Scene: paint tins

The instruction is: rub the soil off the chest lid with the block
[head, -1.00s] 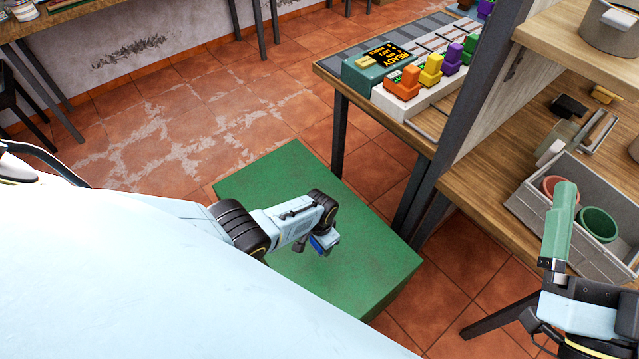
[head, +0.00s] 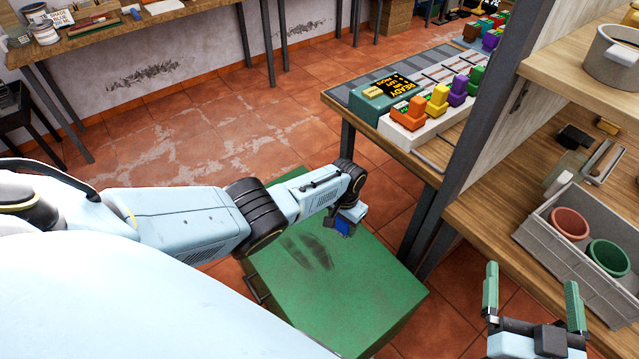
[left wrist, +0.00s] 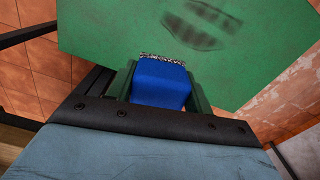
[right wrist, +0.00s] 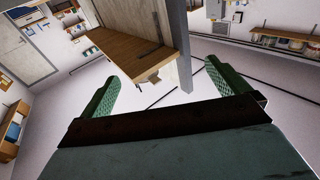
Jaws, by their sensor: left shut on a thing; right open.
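The green chest lid (head: 340,297) lies below my left arm, with dark soil smears (head: 310,252) on it left of my left gripper (head: 345,228). The left gripper is shut on a blue block (head: 343,227). In the left wrist view the block (left wrist: 160,82) sits between the fingers with a grey, rough strip along its far edge. The soil (left wrist: 203,23) lies beyond it on the lid (left wrist: 110,30). I cannot tell whether the block touches the lid. My right gripper (head: 533,292) is open and empty, away from the chest; its spread fingers show in the right wrist view (right wrist: 160,85).
A wooden shelf unit (head: 495,212) stands right of the chest, with a grey crate (head: 590,287) holding a red pot (head: 570,223) and a green pot (head: 608,257). A table with coloured blocks (head: 407,112) stands behind. Tiled floor (head: 240,125) is free behind the chest.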

